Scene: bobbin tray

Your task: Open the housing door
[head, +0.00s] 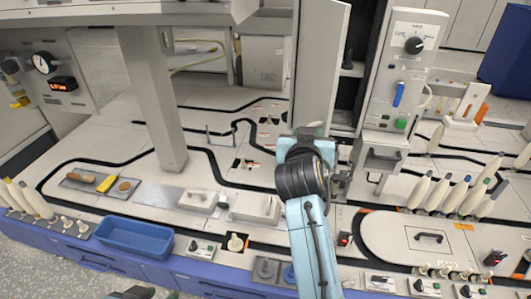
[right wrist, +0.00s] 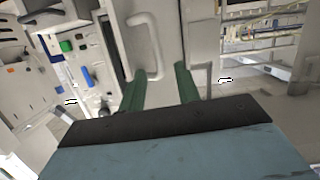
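The housing door (head: 318,62) is a tall pale panel at the top centre of the head view. It stands ajar, with a dark gap between it and the control panel on its right. In the right wrist view the door (right wrist: 172,28) fills the upper middle and carries a white bar handle (right wrist: 156,48). My right gripper (right wrist: 160,68) has its two green fingers spread in front of the door, near the handle's lower end. I cannot tell whether they touch it. My left gripper (head: 130,292) shows only partly at the bottom edge.
The control panel (head: 403,75) with a knob, blue lever and green button stands right of the door. A grey post (head: 150,95) rises left of it. A blue bin (head: 135,236) and several bobbins (head: 455,194) stand on the table. Tracked table surface lies left of my right arm.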

